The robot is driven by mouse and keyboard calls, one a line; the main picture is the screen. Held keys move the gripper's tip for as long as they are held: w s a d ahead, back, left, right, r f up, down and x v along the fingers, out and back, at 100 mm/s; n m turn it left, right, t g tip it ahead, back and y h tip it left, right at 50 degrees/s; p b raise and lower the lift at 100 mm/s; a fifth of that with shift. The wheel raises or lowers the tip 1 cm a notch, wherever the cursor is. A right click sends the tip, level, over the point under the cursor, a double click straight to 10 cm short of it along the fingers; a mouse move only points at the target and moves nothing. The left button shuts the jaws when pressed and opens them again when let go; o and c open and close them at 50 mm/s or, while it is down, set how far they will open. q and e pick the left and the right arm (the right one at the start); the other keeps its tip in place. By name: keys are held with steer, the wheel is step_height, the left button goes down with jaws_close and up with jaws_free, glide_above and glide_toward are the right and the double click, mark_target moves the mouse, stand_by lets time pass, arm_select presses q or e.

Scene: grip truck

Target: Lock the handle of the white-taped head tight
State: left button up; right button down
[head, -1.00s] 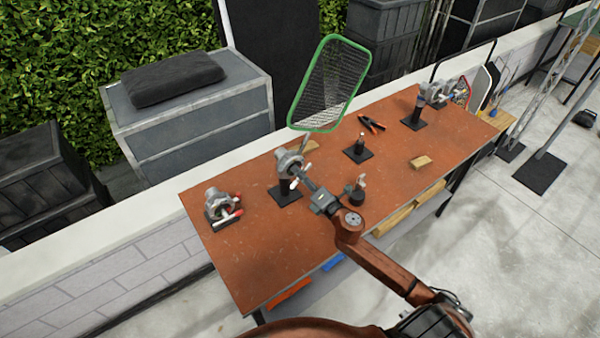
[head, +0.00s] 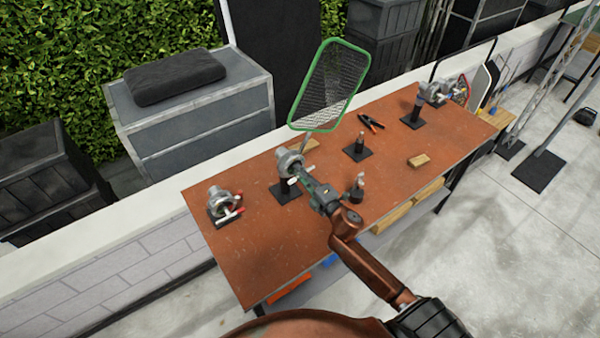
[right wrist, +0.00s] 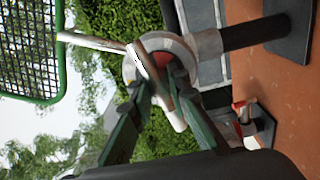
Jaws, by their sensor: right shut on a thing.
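The grip head (head: 290,162) in the middle of the workbench is grey metal, on an upright black post with a flat base. It also shows in the right wrist view (right wrist: 207,43), with a whitish band by the post and red inside the jaw. Its pale handle bar (right wrist: 95,42) runs at a slant across the front of the head. My right gripper (head: 306,181) reaches it from the front right. In the right wrist view my right gripper (right wrist: 162,80) is shut on the handle, its fingers on either side. My left gripper is out of view.
A green-framed mesh flag (head: 331,85) rises from the held head. Another head with a red-tipped handle (head: 222,203) stands at the left, another (head: 434,92) at the back right. Short posts, pliers (head: 371,122) and a wood block (head: 419,160) lie on the workbench (head: 260,245).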

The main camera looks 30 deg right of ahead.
stand_by(0.3)
steer(key=c, duration=1.8)
jaws_free()
steer(key=shift+c, duration=0.2)
steer(key=s+d, duration=0.1)
steer(key=s, duration=1.1)
